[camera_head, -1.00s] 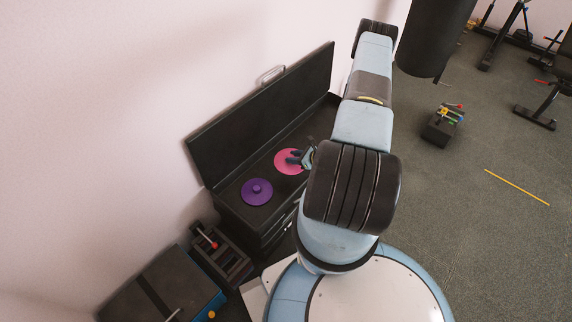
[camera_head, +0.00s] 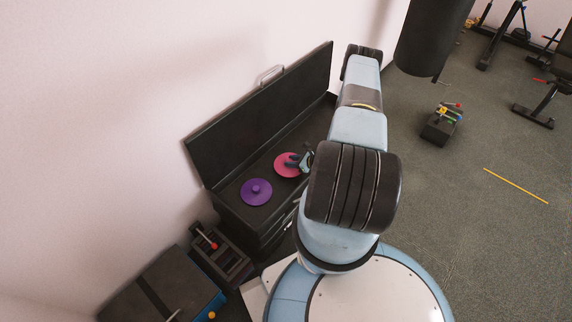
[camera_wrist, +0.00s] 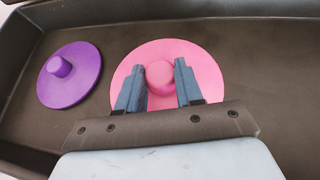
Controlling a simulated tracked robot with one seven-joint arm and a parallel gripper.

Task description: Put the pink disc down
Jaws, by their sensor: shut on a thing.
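The pink disc (camera_head: 284,168) is a flat round plate with a raised knob at its centre. In the wrist view the pink disc (camera_wrist: 205,65) lies at the middle, partly hidden behind my fingers. My gripper (camera_wrist: 160,80) is shut on the disc's knob, with one blue-grey finger on each side of it. In the head view my gripper (camera_head: 297,163) is at the disc's right side, over the black chest. I cannot tell whether the disc touches the surface below it.
A purple disc (camera_head: 256,191) with a knob lies on the chest's dark surface, left of the pink one; it also shows in the wrist view (camera_wrist: 70,82). The black chest (camera_head: 229,196) has its lid (camera_head: 262,117) raised against the wall. Bare surface shows around both discs.

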